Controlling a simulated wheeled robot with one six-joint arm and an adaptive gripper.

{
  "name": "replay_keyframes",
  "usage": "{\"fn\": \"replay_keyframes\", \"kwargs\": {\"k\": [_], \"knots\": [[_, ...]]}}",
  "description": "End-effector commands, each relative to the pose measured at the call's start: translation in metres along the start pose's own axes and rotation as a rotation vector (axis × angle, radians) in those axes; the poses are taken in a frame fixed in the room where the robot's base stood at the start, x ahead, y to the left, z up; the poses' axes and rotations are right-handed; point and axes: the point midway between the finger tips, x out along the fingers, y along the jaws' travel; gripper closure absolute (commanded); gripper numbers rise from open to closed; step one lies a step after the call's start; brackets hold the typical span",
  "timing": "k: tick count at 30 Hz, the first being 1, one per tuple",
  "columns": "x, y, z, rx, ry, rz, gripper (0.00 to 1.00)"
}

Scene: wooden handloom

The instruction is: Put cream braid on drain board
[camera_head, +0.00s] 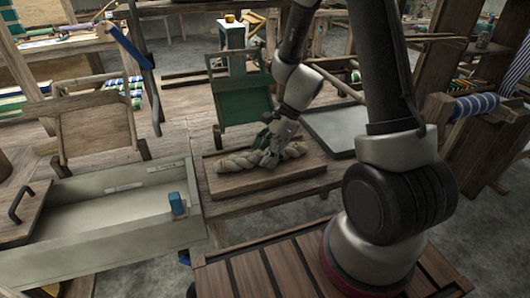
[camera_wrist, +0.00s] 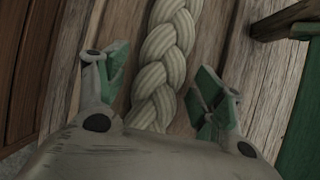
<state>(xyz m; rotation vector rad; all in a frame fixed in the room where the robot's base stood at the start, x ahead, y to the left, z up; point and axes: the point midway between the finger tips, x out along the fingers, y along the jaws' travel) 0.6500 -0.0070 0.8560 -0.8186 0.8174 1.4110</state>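The cream braid (camera_head: 236,162) lies on a low wooden board (camera_head: 228,184) on the workbench. In the wrist view the braid (camera_wrist: 166,50) runs between my fingers, with a gap to each side. My gripper (camera_head: 268,150) points down over the middle of the braid; in the wrist view my gripper (camera_wrist: 160,78) has its green-padded fingers spread apart, not closed on it. A flat grey tray-like board (camera_head: 338,124) lies to the right of the braid, partly behind my arm. I cannot tell for certain which board is the drain board.
A green wooden frame (camera_head: 241,108) stands just behind the braid's board. A grey trough (camera_head: 95,215) with a small blue block (camera_head: 177,203) is at the left. A blue-striped roll (camera_head: 474,106) is at the right. The grey board's visible surface is bare.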

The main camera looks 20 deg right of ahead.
Motion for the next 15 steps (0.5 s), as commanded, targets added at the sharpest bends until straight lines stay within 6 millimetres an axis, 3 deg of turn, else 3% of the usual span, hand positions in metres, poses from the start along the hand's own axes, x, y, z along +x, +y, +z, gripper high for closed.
{"fn": "replay_keyframes", "kwargs": {"k": [9, 15], "knots": [[-0.003, 0.000, 0.002, 0.000, 0.000, -0.001, 0.31], [-0.035, -0.001, 0.002, -0.001, -0.001, -0.005, 0.31]]}}
